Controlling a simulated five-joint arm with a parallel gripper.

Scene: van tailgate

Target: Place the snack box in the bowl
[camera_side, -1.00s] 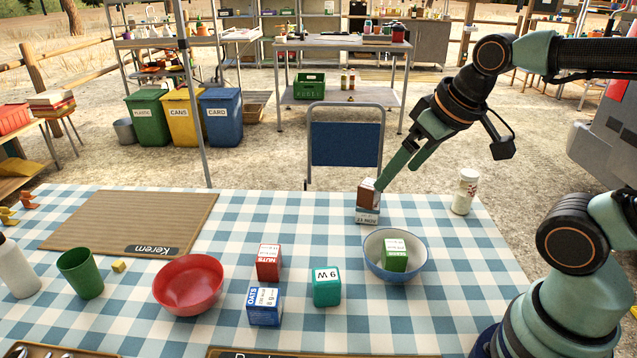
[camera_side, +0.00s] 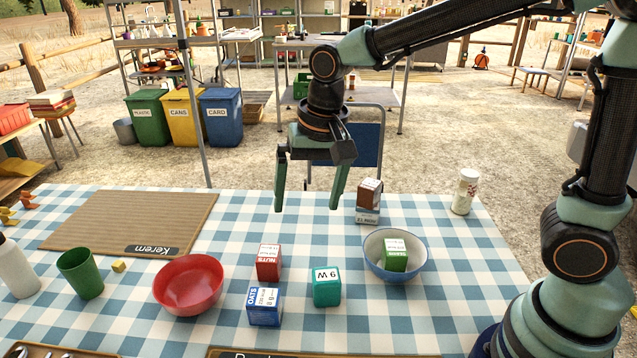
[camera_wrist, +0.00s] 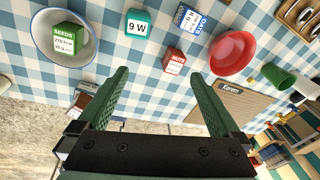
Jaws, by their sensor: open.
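Several small boxes are in view: a red NUTS box (camera_side: 268,262), a blue OATS box (camera_side: 264,304), a teal 9 W box (camera_side: 326,287), and a brown box (camera_side: 370,192) on top of a grey-white box (camera_side: 367,215). A green SEEDS box (camera_side: 396,254) sits inside the white bowl with a blue outside (camera_side: 377,270); both show in the wrist view, the SEEDS box (camera_wrist: 66,40) inside the bowl (camera_wrist: 40,28). A red bowl (camera_side: 188,284) is empty. My gripper (camera_side: 307,203) is open and empty, pointing down above the table's far part, left of the brown box.
A brown mat marked Kerem (camera_side: 130,222) lies at the back left. A green cup (camera_side: 80,272), a small yellow cube (camera_side: 119,266) and a white bottle (camera_side: 18,270) stand at the left. A white-lidded jar (camera_side: 464,192) stands at the back right.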

